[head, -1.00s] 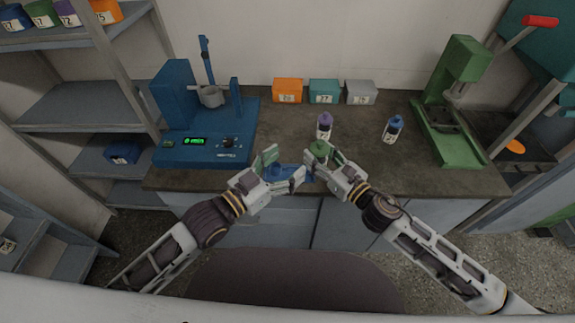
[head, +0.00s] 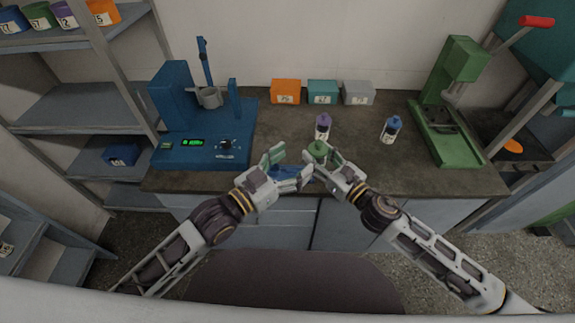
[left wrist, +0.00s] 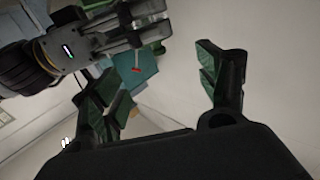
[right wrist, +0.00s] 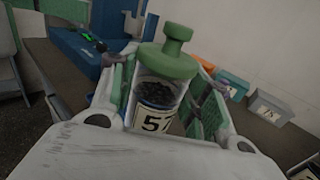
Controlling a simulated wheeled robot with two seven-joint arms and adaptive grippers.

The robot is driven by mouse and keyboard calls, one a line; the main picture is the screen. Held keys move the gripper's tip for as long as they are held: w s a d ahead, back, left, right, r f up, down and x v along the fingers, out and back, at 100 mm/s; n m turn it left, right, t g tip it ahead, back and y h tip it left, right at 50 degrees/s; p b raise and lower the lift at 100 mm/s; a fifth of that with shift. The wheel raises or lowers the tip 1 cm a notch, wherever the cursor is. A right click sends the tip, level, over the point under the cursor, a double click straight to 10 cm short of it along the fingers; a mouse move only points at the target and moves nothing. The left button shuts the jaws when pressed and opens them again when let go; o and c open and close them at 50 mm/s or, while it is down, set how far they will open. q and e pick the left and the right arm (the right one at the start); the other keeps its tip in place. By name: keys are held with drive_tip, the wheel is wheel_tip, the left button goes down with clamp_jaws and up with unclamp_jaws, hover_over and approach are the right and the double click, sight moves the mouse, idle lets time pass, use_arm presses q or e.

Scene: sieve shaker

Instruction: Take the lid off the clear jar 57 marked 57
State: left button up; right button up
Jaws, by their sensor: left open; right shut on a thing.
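The clear jar (right wrist: 160,92) holds dark grains and has a green knobbed lid (right wrist: 168,62) on it. Its label shows a 5, with the second digit partly cut off. My right gripper (head: 327,161) is shut around the jar's body and holds it upright, as the right wrist view shows. The green lid also shows in the head view (head: 317,148). My left gripper (head: 288,163) is open and empty, just left of the jar and apart from it. In the left wrist view its two fingers are spread with nothing between them.
A blue machine (head: 205,150) stands at left and a green press (head: 447,130) at right. A purple-lidded jar (head: 323,130) and a blue-lidded jar (head: 390,133) stand behind. Orange (head: 286,92), teal (head: 322,93) and grey (head: 358,93) boxes line the wall. A blue object (head: 284,171) is partly hidden at my left gripper.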

sight(319, 142)
use_arm(q)
drive_tip(key=shift+x, duration=5.15)
drive_tip(key=c, duration=1.3)
drive_tip(key=shift+r, duration=0.25)
drive_tip(key=shift+r, duration=1.2)
drive_tip(key=c, duration=0.3)
drive_tip(key=shift+f, duration=0.25)
clamp_jaws()
drive_tip(key=shift+s+f, duration=0.1)
drive_tip(key=shift+f, duration=0.15)
